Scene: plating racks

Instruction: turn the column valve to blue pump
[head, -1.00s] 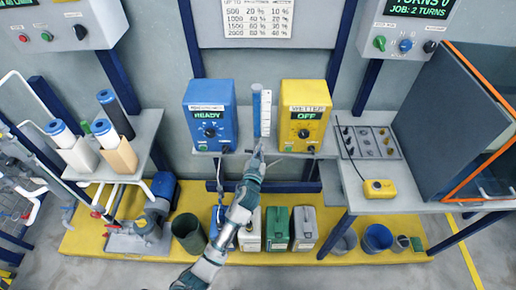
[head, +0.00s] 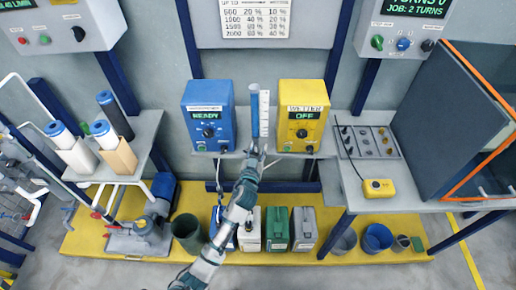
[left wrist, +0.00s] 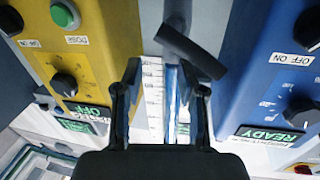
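A clear calibration column (head: 254,112) with blue liquid stands beside a white scale (head: 264,113), between the blue pump (head: 208,117) and the yellow wetter pump (head: 302,117). The blue pump's display reads READY and the yellow one reads OFF. My left gripper (head: 255,150) is just below the column's foot. In the left wrist view my left gripper (left wrist: 168,82) has its fingers apart, with the column (left wrist: 170,100) behind the gap. A dark bar (left wrist: 190,52), which looks like the valve lever, lies tilted just beyond the fingertips, nearer the blue pump side; contact cannot be told. My right gripper is not in view.
A shelf with a yellow box (head: 378,188) and a dark panel (head: 440,120) is on the right. Canisters (head: 304,228) stand on the yellow floor platform (head: 270,258). Free floor lies in front.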

